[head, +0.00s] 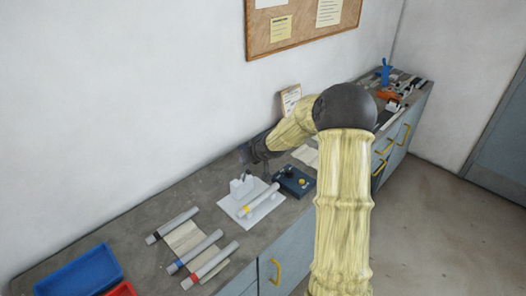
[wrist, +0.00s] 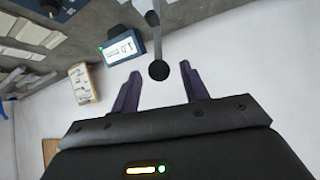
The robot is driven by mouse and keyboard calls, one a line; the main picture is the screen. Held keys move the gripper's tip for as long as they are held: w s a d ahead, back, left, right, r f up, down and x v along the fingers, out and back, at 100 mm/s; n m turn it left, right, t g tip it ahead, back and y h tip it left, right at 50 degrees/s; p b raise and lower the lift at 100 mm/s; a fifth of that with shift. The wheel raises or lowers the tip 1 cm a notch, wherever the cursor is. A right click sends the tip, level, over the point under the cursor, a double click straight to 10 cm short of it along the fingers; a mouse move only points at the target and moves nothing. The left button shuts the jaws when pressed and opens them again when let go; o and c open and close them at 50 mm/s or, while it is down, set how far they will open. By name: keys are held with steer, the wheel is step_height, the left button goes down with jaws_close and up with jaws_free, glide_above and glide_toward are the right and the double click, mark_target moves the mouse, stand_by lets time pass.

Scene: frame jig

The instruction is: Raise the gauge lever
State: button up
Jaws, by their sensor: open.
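The gauge lever (wrist: 158,45) shows in the wrist view as a thin stalk ending in a round black knob (wrist: 159,70). My gripper (wrist: 160,71) is open, its two dark purple fingers on either side of the knob, with a visible gap on both sides. I cannot tell whether the knob lies at fingertip depth. In the head view my gripper (head: 245,158) is just above the white jig block (head: 240,187) on a pale plate (head: 230,205); the lever is hardly visible there. A small blue box with a display reading about 1.0 (wrist: 121,47) stands beside the lever in the wrist view.
A dark blue control box with knobs (head: 294,181) is right of the plate. Several grey tubes with coloured bands (head: 196,251) lie left, with a blue tray (head: 80,272) and a red tray (head: 122,289). The wall (head: 120,90) rises behind the bench.

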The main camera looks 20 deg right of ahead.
steer(key=v, duration=1.5)
steer(key=s+a+f+m+g+b, duration=0.1)
steer(key=s+a+f+g, duration=0.2)
steer(key=s, duration=0.8)
steer(key=s+a+f+g+h+b, duration=0.1)
steer(key=s+a+f+g, duration=0.2)
steer(key=s+a+f, duration=0.4)
steer(key=s, duration=0.4)
steer(key=shift+s+m, duration=0.25)
steer(key=shift+m, duration=0.15)
steer(key=shift+a, duration=0.1)
